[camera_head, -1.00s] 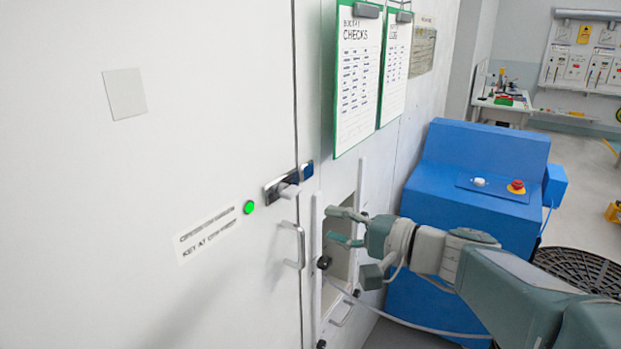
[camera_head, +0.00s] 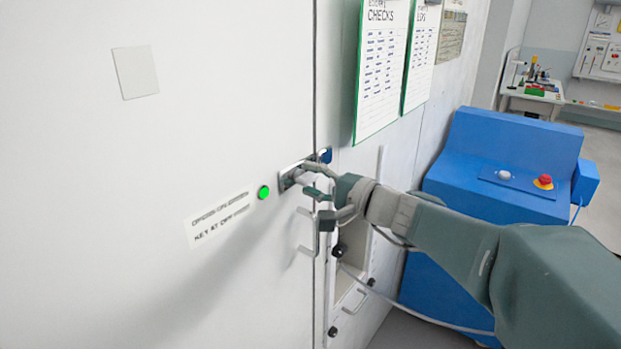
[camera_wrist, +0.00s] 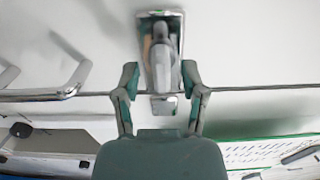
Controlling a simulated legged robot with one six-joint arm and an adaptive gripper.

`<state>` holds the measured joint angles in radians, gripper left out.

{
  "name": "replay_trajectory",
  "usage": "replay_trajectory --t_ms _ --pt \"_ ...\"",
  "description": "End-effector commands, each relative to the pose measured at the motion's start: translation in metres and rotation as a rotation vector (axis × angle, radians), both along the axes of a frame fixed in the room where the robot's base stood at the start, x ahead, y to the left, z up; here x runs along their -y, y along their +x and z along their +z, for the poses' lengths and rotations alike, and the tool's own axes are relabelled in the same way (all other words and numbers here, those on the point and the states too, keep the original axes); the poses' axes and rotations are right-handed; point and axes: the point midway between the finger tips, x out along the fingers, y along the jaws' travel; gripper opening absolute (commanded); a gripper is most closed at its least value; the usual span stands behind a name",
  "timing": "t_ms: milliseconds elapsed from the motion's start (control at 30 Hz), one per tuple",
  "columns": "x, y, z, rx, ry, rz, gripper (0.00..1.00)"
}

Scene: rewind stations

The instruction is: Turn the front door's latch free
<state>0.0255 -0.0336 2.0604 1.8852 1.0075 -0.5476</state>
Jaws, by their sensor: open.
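The latch (camera_head: 294,176) is a grey handle on a dark and metal plate, on the white front door (camera_head: 150,180) close to its right edge. In the wrist view the latch handle (camera_wrist: 162,62) stands out from its shiny plate, roughly centred ahead of my gripper. My gripper (camera_head: 309,180) is open at the latch, its fingers in front of and partly covering it in the head view. In the wrist view my gripper (camera_wrist: 160,85) has one finger on each side of the handle's near end. I cannot tell whether either finger touches it.
A bar pull handle (camera_head: 306,232) sits just below the latch, close to my gripper. A green light (camera_head: 263,192) is left of the latch. Clipboards (camera_head: 382,70) hang on the wall above right. A blue cabinet (camera_head: 490,165) stands at the right behind my arm.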

Motion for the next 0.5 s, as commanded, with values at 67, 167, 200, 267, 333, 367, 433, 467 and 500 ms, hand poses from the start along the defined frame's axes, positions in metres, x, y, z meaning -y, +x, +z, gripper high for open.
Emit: replay_trajectory --t_ms 67,167,200,267,333,367,433,467,500 --pt "-0.0037 0.0024 0.0000 0.000 0.000 0.001 0.54" --pt "-0.0045 0.0032 0.0004 0.001 0.001 0.000 0.54" --pt "-0.0044 0.0033 0.0004 0.001 0.001 -0.001 0.54" --pt "-0.0042 0.0032 0.0004 0.001 0.001 -0.001 0.54" --pt "-0.0039 0.0031 0.0004 0.001 0.001 0.000 0.50" --pt "-0.0036 0.0030 0.0005 0.001 0.001 -0.001 0.36" --pt "-0.0029 0.0031 0.0005 0.000 0.001 -0.001 0.05" --pt "-0.0028 0.0031 0.0004 0.000 0.001 -0.001 0.00" --pt "-0.0028 0.0031 0.0002 -0.001 0.001 -0.001 0.00"
